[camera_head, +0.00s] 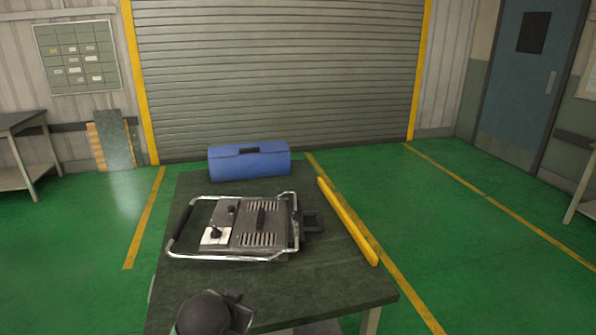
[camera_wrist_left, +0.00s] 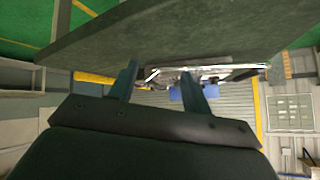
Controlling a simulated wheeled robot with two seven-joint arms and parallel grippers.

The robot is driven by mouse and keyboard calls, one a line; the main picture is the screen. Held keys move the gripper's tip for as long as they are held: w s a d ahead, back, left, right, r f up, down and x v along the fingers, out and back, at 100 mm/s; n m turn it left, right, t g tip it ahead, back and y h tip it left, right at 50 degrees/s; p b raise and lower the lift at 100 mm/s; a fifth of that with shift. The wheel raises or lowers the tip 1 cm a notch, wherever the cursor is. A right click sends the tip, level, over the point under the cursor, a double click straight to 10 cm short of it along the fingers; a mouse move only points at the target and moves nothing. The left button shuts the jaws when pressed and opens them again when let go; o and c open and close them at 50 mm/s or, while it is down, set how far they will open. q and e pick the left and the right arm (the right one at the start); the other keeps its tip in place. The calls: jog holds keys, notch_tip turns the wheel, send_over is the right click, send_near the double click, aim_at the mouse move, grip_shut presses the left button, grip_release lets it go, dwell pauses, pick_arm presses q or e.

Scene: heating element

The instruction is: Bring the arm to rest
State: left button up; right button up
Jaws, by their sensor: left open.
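My left gripper shows in the left wrist view (camera_wrist_left: 160,80), its two fingers spread apart with nothing between them. In the head view a dark rounded part of my left arm with the gripper (camera_head: 238,308) shows at the bottom, by the near left part of the table; its fingertips are hard to make out there. The heating element, a grey metal unit with a tubular frame (camera_head: 262,222), lies on the dark table (camera_head: 330,285), apart from the gripper. My right gripper is in neither view.
A blue toolbox (camera_head: 250,162) stands at the table's far end. A yellow bar (camera_head: 347,222) lies along the right edge. The table's near right part is bare. A side table (camera_head: 22,125) stands at the far left, and a roller shutter (camera_head: 280,80) closes the back.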

pick_arm(q)
jog(key=s+f+n+g, duration=0.1)
jog(key=s+f+g, duration=0.2)
jog(key=s+f, duration=0.9)
jog(key=s+f+n+g, duration=0.1)
jog(key=s+f+g, duration=0.2)
jog(key=s+f, duration=0.8)
jog(key=s, duration=0.5)
jog(key=shift+s+a+f+n+g, duration=0.15)
jog(key=shift+f+n+g, duration=0.2)
jog(key=shift+n+g, duration=0.05)
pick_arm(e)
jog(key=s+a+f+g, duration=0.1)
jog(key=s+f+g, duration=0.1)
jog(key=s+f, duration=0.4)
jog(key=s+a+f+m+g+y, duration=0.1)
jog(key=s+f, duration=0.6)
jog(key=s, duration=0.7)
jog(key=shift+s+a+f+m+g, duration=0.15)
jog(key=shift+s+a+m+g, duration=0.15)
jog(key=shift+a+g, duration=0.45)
pick_arm(q)
jog(key=shift+r, duration=0.1)
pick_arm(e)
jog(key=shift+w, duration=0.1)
